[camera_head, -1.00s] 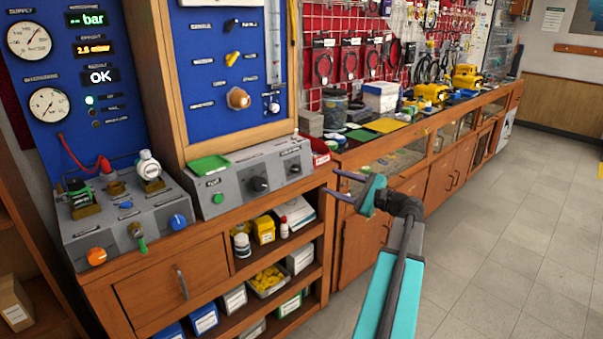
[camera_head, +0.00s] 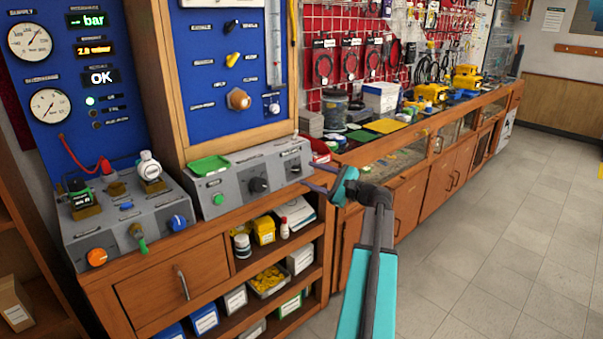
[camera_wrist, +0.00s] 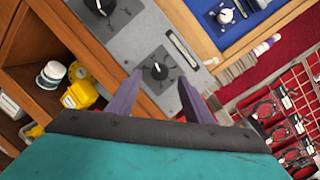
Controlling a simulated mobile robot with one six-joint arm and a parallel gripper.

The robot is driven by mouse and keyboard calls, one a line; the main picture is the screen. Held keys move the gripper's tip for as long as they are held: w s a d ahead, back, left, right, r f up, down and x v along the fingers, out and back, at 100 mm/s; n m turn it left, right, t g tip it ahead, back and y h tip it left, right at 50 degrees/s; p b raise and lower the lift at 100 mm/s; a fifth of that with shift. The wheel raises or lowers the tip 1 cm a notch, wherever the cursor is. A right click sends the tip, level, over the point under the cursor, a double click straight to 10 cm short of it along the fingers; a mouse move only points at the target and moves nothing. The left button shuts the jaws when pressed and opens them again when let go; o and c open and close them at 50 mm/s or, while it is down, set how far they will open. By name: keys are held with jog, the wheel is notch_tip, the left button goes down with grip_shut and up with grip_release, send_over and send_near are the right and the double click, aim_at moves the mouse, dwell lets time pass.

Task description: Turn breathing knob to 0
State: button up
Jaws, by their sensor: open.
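Two black knobs sit on the front of the grey console: a left knob (camera_head: 258,185) and a right knob (camera_head: 293,168). I cannot read their labels, so which one is the breathing knob is not clear. My gripper (camera_head: 314,177) is open and empty, just right of the right knob and apart from it. In the wrist view, the right knob (camera_wrist: 156,71) shows between and beyond the open fingertips of my gripper (camera_wrist: 161,80), with a white mark on its face. The left knob (camera_wrist: 101,5) is at the top edge there.
A green button (camera_head: 218,199) and a green tray (camera_head: 209,165) are on the console's left part. A red bin (camera_head: 319,151) stands by its right end. Open shelves with bottles and boxes lie below. The floor (camera_head: 480,260) at right is clear.

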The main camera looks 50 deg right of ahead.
aim_at(299, 170)
jog(key=shift+w+a, duration=0.2)
jog(key=shift+w, duration=1.9)
jog(key=c, duration=1.1)
jog(key=shift+o, duration=0.2)
jog(key=shift+a, duration=0.15)
